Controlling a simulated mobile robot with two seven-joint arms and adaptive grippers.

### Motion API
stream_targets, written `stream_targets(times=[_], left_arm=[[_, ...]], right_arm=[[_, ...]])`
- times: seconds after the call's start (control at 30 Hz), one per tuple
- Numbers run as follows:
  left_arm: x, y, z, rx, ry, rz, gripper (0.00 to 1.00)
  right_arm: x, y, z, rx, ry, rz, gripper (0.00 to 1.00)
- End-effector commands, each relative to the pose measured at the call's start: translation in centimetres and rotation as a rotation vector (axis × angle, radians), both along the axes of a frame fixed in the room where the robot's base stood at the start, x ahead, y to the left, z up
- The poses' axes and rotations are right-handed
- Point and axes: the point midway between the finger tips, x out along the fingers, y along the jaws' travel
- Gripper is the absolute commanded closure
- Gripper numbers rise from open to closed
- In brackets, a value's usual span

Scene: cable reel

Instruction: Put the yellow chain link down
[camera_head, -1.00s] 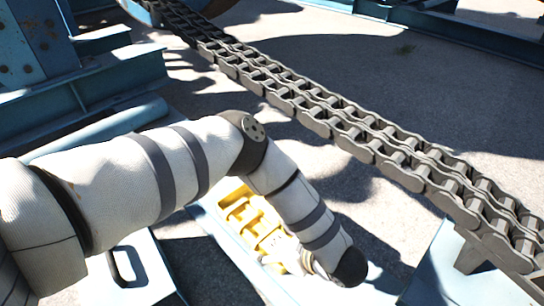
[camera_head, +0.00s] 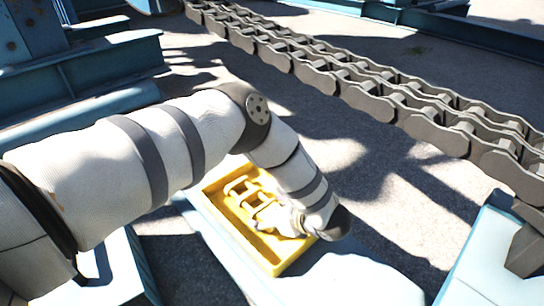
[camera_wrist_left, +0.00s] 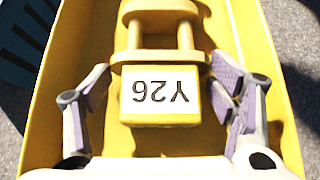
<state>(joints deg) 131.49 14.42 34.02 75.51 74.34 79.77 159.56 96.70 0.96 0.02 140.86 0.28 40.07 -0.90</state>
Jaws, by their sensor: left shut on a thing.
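The yellow chain link (camera_head: 246,191) is inside a yellow tray (camera_head: 274,268) in the head view, partly hidden by my forearm and wrist. In the left wrist view the link (camera_wrist_left: 162,92) carries a white plate marked "Y26", upside down, with two bars running to a further cross piece. My left gripper (camera_head: 282,216) reaches down over the tray. In the left wrist view its two fingers (camera_wrist_left: 165,88) stand on either side of the link and are shut on it. Whether the link bears on the tray floor is hard to tell. My right gripper is not in view.
The tray sits on a pale blue beam (camera_head: 345,285). A large grey chain (camera_head: 370,92) crosses from top left to right, beyond my arm. Blue steel frames (camera_head: 90,60) stand at the left. Concrete ground (camera_head: 385,195) shows between.

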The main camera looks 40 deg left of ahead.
Motion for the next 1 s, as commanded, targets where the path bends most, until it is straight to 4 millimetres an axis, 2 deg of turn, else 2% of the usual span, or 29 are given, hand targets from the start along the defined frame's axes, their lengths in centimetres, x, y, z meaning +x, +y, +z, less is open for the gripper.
stream_targets(times=[0.27,0.3,0.4,0.77,0.87,1.0], left_arm=[[0.1,0.0,0.0,0.002,-0.003,0.000,0.84],[0.0,0.0,-0.1,0.000,-0.002,0.000,0.21],[0.0,0.0,-0.1,0.000,-0.003,0.000,0.03],[0.1,0.0,0.3,0.001,-0.004,0.000,0.03],[0.0,-1.5,1.6,-0.001,-0.005,-0.002,0.03],[-0.2,-4.5,4.3,-0.002,-0.007,-0.003,0.03]], right_arm=[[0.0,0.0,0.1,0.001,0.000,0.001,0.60],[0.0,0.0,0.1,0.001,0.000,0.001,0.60],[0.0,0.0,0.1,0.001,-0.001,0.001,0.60],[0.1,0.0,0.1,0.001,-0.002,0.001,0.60],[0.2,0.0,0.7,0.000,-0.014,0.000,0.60],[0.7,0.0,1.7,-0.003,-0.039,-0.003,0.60]])
